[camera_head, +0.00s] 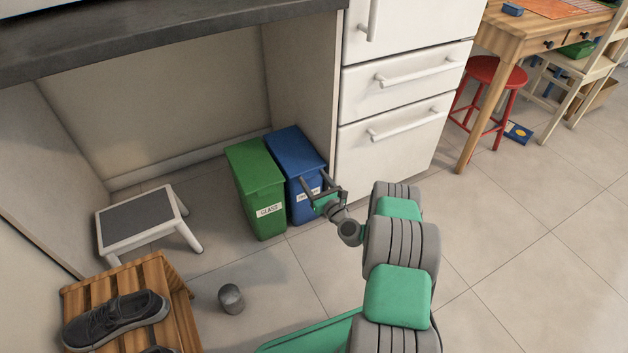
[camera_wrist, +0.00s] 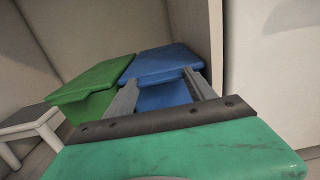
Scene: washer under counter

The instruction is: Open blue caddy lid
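The blue caddy (camera_head: 305,198) stands on the floor under the counter, against the white drawer cabinet. Its blue lid (camera_head: 293,149) is shut; the lid also shows in the wrist view (camera_wrist: 162,62). My gripper (camera_head: 322,187) is at the caddy's front, with its two fingers apart and pointing toward it. In the wrist view the fingers (camera_wrist: 163,95) reach up toward the lid's front edge, with nothing seen between them but the caddy's front. I cannot tell whether they touch it. My gripper hides part of the caddy's label.
A green caddy labelled GLASS (camera_head: 262,194) stands close beside the blue one on the left. A white step stool (camera_head: 141,219) is further left. A grey can (camera_head: 231,298) and a wooden crate with shoes (camera_head: 174,282) are in front. The drawer cabinet (camera_head: 392,127) is at right.

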